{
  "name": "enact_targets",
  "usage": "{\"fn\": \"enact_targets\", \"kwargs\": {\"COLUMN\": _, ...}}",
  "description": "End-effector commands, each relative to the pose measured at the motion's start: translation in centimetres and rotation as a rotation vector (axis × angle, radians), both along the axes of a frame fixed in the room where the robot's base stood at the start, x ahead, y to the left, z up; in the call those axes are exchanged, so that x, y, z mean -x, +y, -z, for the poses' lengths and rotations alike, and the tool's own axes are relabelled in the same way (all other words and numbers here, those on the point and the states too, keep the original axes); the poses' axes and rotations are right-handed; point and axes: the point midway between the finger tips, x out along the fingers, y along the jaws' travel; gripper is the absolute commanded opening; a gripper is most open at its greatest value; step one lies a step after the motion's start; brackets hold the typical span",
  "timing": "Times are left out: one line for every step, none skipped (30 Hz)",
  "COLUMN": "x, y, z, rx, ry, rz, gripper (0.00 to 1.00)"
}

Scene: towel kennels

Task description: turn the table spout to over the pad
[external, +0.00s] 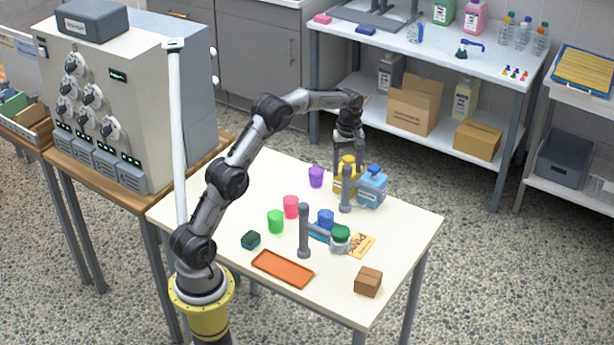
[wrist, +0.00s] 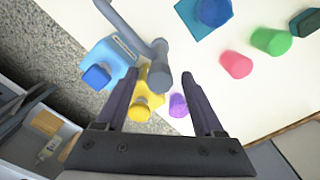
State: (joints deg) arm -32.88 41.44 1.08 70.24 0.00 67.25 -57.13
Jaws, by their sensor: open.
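A grey spout (wrist: 124,21) shows in the wrist view as a tube running to the upper left from a thicker grey post (wrist: 161,75). In the external view a grey post (external: 345,190) stands between the yellow and blue bottles; its tube is hard to make out there. A teal pad (external: 319,232) lies near the table's middle with a blue cup (external: 326,219) on it; the pad also shows in the wrist view (wrist: 192,27). My gripper (wrist: 161,80) is open, pointing down over the post, with one finger on each side of it in the picture. Contact cannot be told.
A yellow bottle (external: 342,184), a blue bottle (external: 374,192) and a purple cup (external: 316,177) crowd the post.

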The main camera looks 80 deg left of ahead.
Motion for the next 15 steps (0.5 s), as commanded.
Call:
{"fn": "enact_targets", "kwargs": {"x": 0.0, "y": 0.0, "z": 0.0, "rx": 0.0, "ry": 0.0, "rz": 0.0, "gripper": 0.69}}
{"fn": "enact_targets", "kwargs": {"x": 0.0, "y": 0.0, "z": 0.0, "rx": 0.0, "ry": 0.0, "rz": 0.0, "gripper": 0.69}}
{"fn": "enact_targets", "kwargs": {"x": 0.0, "y": 0.0, "z": -0.01, "rx": 0.0, "ry": 0.0, "rz": 0.0, "gripper": 0.69}}
{"fn": "enact_targets", "kwargs": {"x": 0.0, "y": 0.0, "z": -0.01, "rx": 0.0, "ry": 0.0, "rz": 0.0, "gripper": 0.64}}
{"fn": "enact_targets", "kwargs": {"x": 0.0, "y": 0.0, "z": -0.02, "rx": 0.0, "ry": 0.0, "rz": 0.0, "gripper": 0.59}}
{"fn": "enact_targets", "kwargs": {"x": 0.0, "y": 0.0, "z": -0.02, "rx": 0.0, "ry": 0.0, "rz": 0.0, "gripper": 0.51}}
{"fn": "enact_targets", "kwargs": {"x": 0.0, "y": 0.0, "z": -0.02, "rx": 0.0, "ry": 0.0, "rz": 0.0, "gripper": 0.46}}
{"fn": "enact_targets", "kwargs": {"x": 0.0, "y": 0.0, "z": -0.03, "rx": 0.0, "ry": 0.0, "rz": 0.0, "gripper": 0.41}}
{"fn": "enact_targets", "kwargs": {"x": 0.0, "y": 0.0, "z": -0.03, "rx": 0.0, "ry": 0.0, "rz": 0.0, "gripper": 0.33}}
{"fn": "enact_targets", "kwargs": {"x": 0.0, "y": 0.0, "z": -0.04, "rx": 0.0, "ry": 0.0, "rz": 0.0, "gripper": 0.28}}
{"fn": "enact_targets", "kwargs": {"x": 0.0, "y": 0.0, "z": -0.04, "rx": 0.0, "ry": 0.0, "rz": 0.0, "gripper": 0.23}}
{"fn": "enact_targets", "kwargs": {"x": 0.0, "y": 0.0, "z": -0.04, "rx": 0.0, "ry": 0.0, "rz": 0.0, "gripper": 0.15}}
{"fn": "enact_targets", "kwargs": {"x": 0.0, "y": 0.0, "z": -0.05, "rx": 0.0, "ry": 0.0, "rz": 0.0, "gripper": 0.1}}
{"fn": "enact_targets", "kwargs": {"x": 0.0, "y": 0.0, "z": -0.05, "rx": 0.0, "ry": 0.0, "rz": 0.0, "gripper": 0.05}}
{"fn": "enact_targets", "kwargs": {"x": 0.0, "y": 0.0, "z": -0.05, "rx": 0.0, "ry": 0.0, "rz": 0.0, "gripper": 0.0}}
